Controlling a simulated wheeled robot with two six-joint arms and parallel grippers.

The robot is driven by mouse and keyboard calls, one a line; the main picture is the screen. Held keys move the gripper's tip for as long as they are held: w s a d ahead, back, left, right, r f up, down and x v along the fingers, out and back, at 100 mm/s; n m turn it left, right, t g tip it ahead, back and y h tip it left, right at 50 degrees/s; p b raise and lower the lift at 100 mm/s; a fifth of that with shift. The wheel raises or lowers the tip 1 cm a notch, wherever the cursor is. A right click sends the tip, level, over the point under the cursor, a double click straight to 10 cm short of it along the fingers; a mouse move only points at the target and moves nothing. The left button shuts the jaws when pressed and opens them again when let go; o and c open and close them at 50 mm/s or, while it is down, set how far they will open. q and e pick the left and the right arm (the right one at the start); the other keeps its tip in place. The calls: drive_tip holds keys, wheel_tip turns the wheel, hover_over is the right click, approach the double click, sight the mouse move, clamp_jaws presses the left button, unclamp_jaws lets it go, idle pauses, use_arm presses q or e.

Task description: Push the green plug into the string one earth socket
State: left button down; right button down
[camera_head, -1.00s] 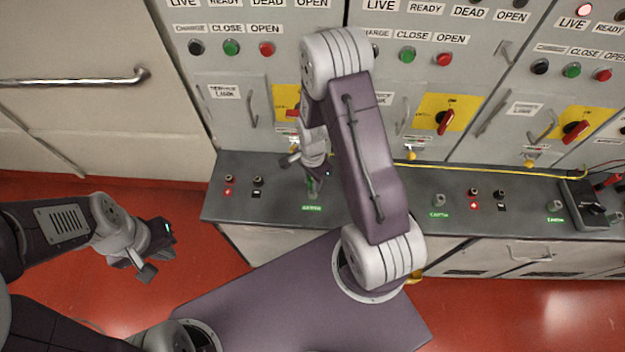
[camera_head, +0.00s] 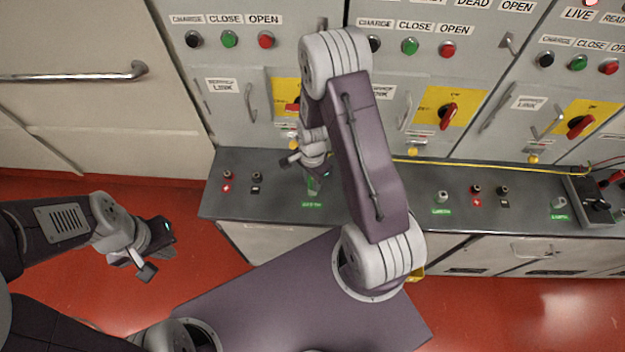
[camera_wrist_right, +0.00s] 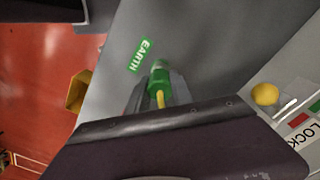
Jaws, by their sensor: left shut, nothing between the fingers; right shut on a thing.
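The green plug (camera_wrist_right: 160,79), with a yellow lead at its back, is between the fingers of my right gripper (camera_wrist_right: 158,92), which is shut on it. In the head view, my right gripper (camera_head: 314,180) is low over the grey bench, just behind the leftmost green EARTH label (camera_head: 312,204). That label also shows in the right wrist view (camera_wrist_right: 141,55), beside the plug tip. The string one earth socket is hidden by the plug and fingers, so I cannot tell how deep the plug sits. My left gripper (camera_head: 157,252) is shut and empty over the red floor, away from the bench.
Red and black terminals (camera_head: 228,175) stand left of my right gripper on the bench (camera_head: 370,205). Another earth socket (camera_head: 442,197) is further right. A yellow cable (camera_head: 480,166) runs along the bench back. Cabinets with red switch handles (camera_head: 449,116) rise behind.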

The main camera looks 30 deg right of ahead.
drive_tip(key=shift+f, duration=0.3)
drive_tip(key=c, duration=1.1)
unclamp_jaws()
drive_tip(key=shift+r, duration=0.1)
drive_tip(key=shift+o, duration=0.2)
wheel_tip(320, 180, up, 9)
drive_tip(key=shift+r+b, duration=0.1)
drive_tip(key=shift+b, duration=0.5)
